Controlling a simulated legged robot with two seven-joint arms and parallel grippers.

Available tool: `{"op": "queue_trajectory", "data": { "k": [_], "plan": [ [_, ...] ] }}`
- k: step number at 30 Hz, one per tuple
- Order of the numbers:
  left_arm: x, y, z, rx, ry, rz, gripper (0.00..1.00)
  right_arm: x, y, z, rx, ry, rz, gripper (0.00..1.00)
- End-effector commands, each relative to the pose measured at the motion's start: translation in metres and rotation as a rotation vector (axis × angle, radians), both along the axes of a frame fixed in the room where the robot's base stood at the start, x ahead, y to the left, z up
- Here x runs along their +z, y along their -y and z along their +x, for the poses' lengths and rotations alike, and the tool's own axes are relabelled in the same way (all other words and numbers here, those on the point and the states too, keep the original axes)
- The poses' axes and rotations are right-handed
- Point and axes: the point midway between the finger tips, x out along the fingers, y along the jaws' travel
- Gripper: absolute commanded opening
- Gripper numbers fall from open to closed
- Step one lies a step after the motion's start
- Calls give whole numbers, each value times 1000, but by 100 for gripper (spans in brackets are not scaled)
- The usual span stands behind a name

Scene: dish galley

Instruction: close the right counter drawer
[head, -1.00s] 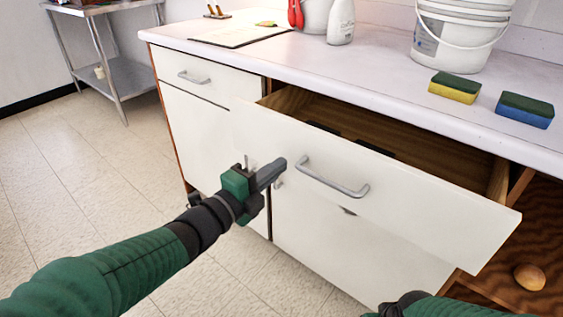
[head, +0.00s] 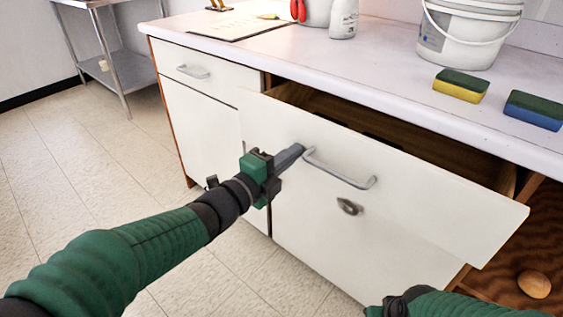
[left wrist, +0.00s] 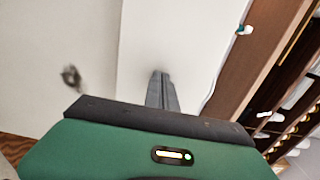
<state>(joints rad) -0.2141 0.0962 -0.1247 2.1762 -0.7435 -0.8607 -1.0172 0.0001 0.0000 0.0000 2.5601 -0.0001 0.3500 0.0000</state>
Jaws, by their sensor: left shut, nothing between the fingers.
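The right counter drawer (head: 420,195) has a white front with a silver bar handle (head: 340,170). It stands partly open, with its brown wooden inside showing behind the front. My left gripper (head: 300,150) is shut and empty. Its fingertips are at the drawer front, by the left end of the handle; I cannot tell whether they touch. In the left wrist view the shut fingers (left wrist: 162,90) point at a white surface. Of my right arm only a green and black part shows at the bottom edge of the head view; its gripper is not seen.
The left drawer (head: 190,70) is shut. On the countertop (head: 350,75) are a white bucket (head: 470,35), a yellow-green sponge (head: 460,86), a blue-green sponge (head: 533,110) and a white bottle (head: 343,18). A round brown object (head: 534,284) lies on the open shelf at lower right.

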Motion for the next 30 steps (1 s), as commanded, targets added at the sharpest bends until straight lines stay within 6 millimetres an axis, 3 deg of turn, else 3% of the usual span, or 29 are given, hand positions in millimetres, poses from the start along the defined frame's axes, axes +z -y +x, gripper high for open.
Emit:
{"op": "queue_trajectory", "data": {
  "k": [9, 15, 21, 30],
  "plan": [
    [-1, 40, 55, -1, -1, 0, 0, -2, 0, 0, 0, 0, 0, 36],
    [0, 59, 80, -1, 0, 0, 0, 1, 0, 0, 0, 0, 0, 36],
    [0, 67, 92, 1, -1, -1, 0, 3, 0, 0, 0, 0, 0, 36],
    [3, 69, 96, 2, 4, -4, 0, 3, 0, 0, 0, 0, 0, 36]
  ]
}}
